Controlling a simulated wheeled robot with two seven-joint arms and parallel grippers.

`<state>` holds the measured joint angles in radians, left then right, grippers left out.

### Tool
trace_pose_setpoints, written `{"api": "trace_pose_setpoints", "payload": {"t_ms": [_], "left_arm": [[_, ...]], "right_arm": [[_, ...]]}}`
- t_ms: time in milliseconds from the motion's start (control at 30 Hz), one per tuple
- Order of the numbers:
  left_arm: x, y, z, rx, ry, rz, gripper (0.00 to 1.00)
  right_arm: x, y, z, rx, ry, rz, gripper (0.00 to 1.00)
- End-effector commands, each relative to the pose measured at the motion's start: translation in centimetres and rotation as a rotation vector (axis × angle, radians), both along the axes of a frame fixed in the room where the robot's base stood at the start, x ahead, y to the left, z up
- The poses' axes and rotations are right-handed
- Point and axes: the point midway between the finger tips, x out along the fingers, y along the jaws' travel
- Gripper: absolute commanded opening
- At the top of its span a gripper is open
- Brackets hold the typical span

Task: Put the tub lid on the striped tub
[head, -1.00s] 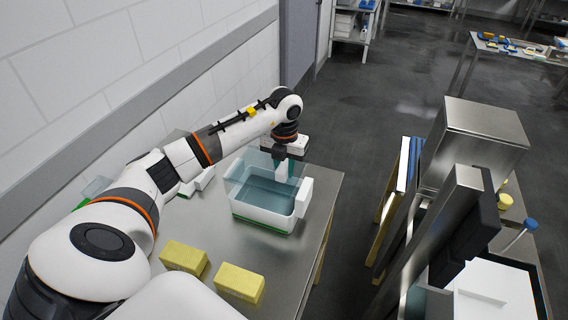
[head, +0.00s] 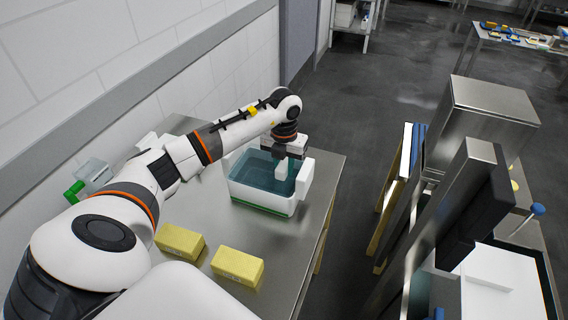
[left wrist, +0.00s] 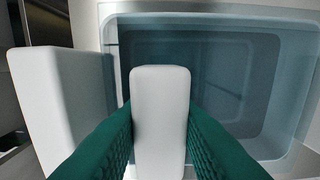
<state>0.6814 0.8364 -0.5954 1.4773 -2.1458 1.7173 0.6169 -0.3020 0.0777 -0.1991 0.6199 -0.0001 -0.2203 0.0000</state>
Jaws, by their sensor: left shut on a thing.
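The striped tub (head: 262,203), white with a green stripe low on its wall, stands on the steel table. My left gripper (head: 287,168) is above its opening, shut on the white handle of the clear bluish tub lid (head: 252,168). In the left wrist view, the green fingers (left wrist: 160,130) hold the handle between them, and the lid (left wrist: 225,80) spreads over the tub's opening. The lid looks level and very near the rim; I cannot tell whether it touches all round. A white block (left wrist: 62,105) shows at the tub's side. My right gripper is not visible.
Two yellow blocks (head: 180,240) (head: 237,265) lie on the table (head: 205,212) near my arm. A clear container (head: 93,172) and a green object (head: 74,192) are by the wall. A steel press-like structure (head: 450,220) stands to the right, across a floor gap.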

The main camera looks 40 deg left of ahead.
Motion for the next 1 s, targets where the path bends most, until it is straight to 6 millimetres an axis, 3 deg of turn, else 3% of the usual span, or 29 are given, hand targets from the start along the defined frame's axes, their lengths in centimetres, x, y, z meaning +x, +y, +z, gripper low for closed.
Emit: {"api": "trace_pose_setpoints", "payload": {"t_ms": [967, 1000], "left_arm": [[0.01, 0.03, -0.74, 0.001, -0.001, 0.000, 0.09], [0.01, 0.03, -0.74, 0.001, -0.001, 0.000, 0.29]], "right_arm": [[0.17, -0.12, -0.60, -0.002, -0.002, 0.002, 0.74], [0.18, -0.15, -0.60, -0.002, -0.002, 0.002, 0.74]]}}
